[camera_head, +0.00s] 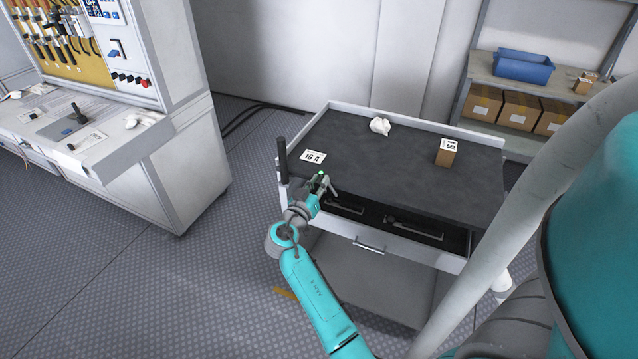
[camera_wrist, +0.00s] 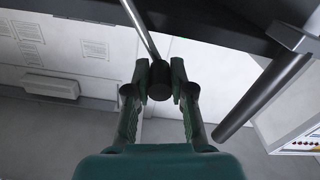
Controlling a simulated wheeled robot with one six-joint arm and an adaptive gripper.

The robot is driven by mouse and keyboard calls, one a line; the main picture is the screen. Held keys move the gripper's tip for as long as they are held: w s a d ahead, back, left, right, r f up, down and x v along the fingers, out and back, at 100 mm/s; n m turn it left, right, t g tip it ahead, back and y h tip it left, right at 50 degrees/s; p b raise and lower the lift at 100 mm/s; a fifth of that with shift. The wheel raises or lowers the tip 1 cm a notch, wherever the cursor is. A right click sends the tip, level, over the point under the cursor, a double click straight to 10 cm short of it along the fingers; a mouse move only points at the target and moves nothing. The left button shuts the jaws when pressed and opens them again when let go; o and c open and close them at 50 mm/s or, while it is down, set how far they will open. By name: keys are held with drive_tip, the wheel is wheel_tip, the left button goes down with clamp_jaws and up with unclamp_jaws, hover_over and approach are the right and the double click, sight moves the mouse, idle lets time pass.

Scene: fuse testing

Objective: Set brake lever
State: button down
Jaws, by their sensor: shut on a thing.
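The brake lever, a thin metal rod with a dark knob (camera_wrist: 160,80), shows in the wrist view. Its rod runs up and left from the knob. My gripper (camera_wrist: 160,88) is shut on the knob, with one dark green finger on each side of it. In the head view my gripper (camera_head: 322,184) is at the front left corner of the grey cart (camera_head: 375,178), beside the part-open drawer.
A black upright handle (camera_head: 283,160) stands at the cart's left corner, close to my gripper; it also shows in the wrist view (camera_wrist: 262,97). The cart top holds a "16 A" card (camera_head: 312,157), a white crumpled thing (camera_head: 380,126) and a small brown box (camera_head: 446,156). A workbench (camera_head: 95,130) stands left.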

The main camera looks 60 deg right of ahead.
drive_tip(key=shift+s+r, duration=0.1)
drive_tip(key=s+m, duration=0.8)
drive_tip(key=m, duration=0.6)
drive_tip(key=shift+s+d, duration=0.35)
drive_tip(key=shift+s, duration=0.15)
idle(0.5)
drive_tip(key=c, duration=1)
unclamp_jaws()
drive_tip(key=a, duration=0.8)
drive_tip(key=s+a, duration=0.1)
drive_tip(key=a, duration=0.3)
